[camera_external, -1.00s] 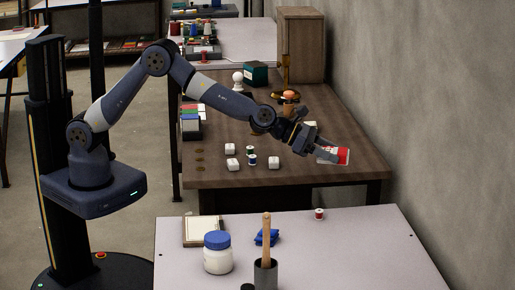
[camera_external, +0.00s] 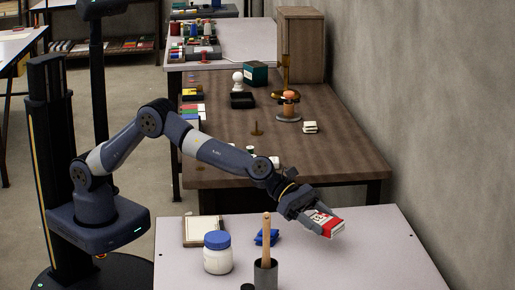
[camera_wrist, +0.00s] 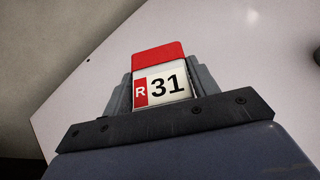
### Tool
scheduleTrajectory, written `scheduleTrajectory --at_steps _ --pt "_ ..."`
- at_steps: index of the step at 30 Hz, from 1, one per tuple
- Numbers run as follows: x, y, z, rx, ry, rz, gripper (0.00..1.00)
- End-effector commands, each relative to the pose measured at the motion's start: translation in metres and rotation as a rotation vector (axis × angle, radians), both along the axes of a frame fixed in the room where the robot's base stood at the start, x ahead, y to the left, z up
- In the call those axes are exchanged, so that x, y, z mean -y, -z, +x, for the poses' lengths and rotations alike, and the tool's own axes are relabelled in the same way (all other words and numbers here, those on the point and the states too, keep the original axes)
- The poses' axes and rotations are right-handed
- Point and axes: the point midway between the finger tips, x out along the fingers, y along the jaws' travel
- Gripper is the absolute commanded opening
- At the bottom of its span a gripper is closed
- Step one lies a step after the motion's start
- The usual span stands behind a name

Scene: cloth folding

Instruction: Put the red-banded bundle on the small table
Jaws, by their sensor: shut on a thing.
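The red-banded bundle (camera_external: 328,224) is white with a red band. In the wrist view the bundle (camera_wrist: 160,82) shows a label reading "R 31" and a red end. My gripper (camera_external: 318,220) is shut on it, with a finger on each side. The wrist view also shows my gripper (camera_wrist: 160,92) around it. The small pale table (camera_external: 370,250) is in the foreground, and the bundle is over its far right part. I cannot tell whether the bundle touches the top.
On the pale table stand a white jar with a blue lid (camera_external: 217,254), a dark cup with a wooden handle (camera_external: 265,272), a blue cloth (camera_external: 266,237) and a framed pad (camera_external: 203,230). The table's right side is clear. A brown table (camera_external: 340,150) stands behind.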

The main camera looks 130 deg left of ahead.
Motion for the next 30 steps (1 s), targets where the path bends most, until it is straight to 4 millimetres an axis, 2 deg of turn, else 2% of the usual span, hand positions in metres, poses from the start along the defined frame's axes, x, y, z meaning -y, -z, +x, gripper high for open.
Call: scheduleTrajectory --at_steps 1,8,16,29,30 --pt "0.000 0.010 0.000 0.001 -0.001 0.000 0.33" --pt "-0.001 0.019 0.000 0.001 -0.001 0.000 0.33" --pt "-0.001 0.051 0.000 0.001 -0.001 0.000 0.33" --pt "-0.001 0.055 0.000 0.001 -0.001 0.000 0.33" --pt "-0.001 0.054 0.000 0.001 -0.001 0.000 0.58"
